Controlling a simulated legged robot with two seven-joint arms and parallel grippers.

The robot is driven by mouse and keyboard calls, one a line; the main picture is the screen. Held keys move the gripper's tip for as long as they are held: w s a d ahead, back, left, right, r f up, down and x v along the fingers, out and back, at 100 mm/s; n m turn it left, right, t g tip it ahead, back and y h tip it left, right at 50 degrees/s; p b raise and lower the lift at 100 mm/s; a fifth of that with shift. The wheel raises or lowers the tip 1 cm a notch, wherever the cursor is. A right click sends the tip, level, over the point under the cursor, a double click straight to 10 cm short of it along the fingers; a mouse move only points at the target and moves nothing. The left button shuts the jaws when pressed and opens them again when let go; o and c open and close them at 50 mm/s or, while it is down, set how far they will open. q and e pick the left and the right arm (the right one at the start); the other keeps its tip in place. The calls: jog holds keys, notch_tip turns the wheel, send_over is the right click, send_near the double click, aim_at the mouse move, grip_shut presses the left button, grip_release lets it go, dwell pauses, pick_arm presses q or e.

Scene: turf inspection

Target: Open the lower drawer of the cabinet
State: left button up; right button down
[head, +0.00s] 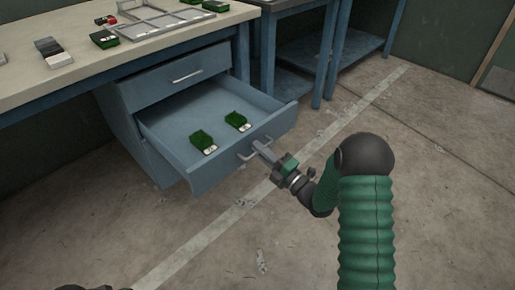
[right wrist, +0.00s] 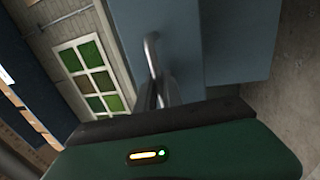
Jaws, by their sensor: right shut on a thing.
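The blue-grey cabinet (head: 130,117) stands under the workbench. Its lower drawer (head: 188,132) is pulled well out, and the inside shows two green blocks with white labels (head: 201,142). The upper drawer (head: 172,84) is closed. My right gripper (head: 260,147) is shut on the lower drawer's handle (head: 247,154) at the drawer's front. In the right wrist view the handle (right wrist: 151,50) runs down between the fingers (right wrist: 157,95), beside the drawer's blue front. Of my left arm only a dark piece shows at the bottom left edge in the head view; its gripper is not visible.
The workbench top (head: 30,85) bears a grey tray frame (head: 150,22), green blocks (head: 104,39) and dark grey pieces (head: 53,50). Another blue table (head: 335,50) stands behind to the right. The concrete floor (head: 300,215) before the drawer is clear.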

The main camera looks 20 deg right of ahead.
jog(key=shift+s+f, duration=0.1)
jog(key=shift+f, duration=0.15)
jog(key=c, duration=1.8)
grip_release()
jog(key=shift+o, duration=0.2)
jog(key=shift+r, duration=0.1)
jog(key=p+v, duration=0.5)
jog(key=v, duration=1.1)
jog(key=shift+s, duration=0.35)
jog(key=shift+d, duration=0.1)
